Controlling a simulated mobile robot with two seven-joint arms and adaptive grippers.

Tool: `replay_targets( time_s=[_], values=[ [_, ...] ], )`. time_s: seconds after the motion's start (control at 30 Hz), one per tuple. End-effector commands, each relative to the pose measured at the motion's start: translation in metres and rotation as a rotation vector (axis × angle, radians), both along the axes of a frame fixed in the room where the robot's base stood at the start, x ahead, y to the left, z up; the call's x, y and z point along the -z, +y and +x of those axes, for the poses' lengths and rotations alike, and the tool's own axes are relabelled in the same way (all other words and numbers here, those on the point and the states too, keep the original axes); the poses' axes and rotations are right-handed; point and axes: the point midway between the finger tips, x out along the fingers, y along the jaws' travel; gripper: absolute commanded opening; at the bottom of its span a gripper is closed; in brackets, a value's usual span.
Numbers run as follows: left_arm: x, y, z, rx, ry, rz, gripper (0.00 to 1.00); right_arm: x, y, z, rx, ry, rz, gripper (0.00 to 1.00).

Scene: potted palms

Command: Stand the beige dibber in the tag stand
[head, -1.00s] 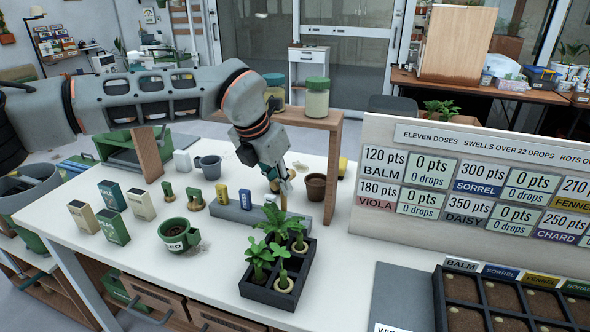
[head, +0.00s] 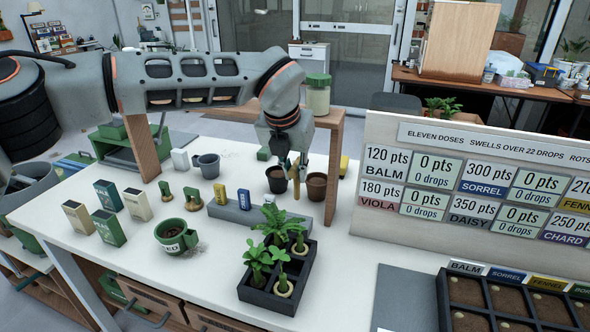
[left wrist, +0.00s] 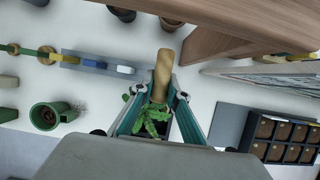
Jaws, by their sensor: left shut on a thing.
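My left gripper (head: 294,160) points down over the table and is shut on the beige dibber (head: 296,184), which hangs below the fingers. In the left wrist view the dibber (left wrist: 163,72) sticks out beyond the fingertips (left wrist: 160,98). The tag stand (head: 258,217) is a long low grey block on the table, left of and nearer than the gripper. A yellow tag (head: 220,195), a blue tag (head: 244,200) and a white piece stand along it. The stand also shows in the left wrist view (left wrist: 100,67), left of the dibber. The dibber is apart from it. My right gripper is out of view.
A black tray (head: 270,292) of seedlings sits in front.

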Motion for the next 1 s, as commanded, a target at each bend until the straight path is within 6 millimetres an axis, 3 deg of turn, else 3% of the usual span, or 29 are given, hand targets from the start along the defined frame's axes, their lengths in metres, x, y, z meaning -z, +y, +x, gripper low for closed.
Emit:
replay_targets(
  time_s=[0.5, 1.0],
  values=[
    [0.052, 0.0, 0.0, 0.0, 0.005, 0.001, 0.0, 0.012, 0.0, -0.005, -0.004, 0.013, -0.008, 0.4],
    [0.058, 0.0, 0.0, -0.001, 0.002, 0.0, 0.0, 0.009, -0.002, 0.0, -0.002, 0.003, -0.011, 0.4]
  ],
)
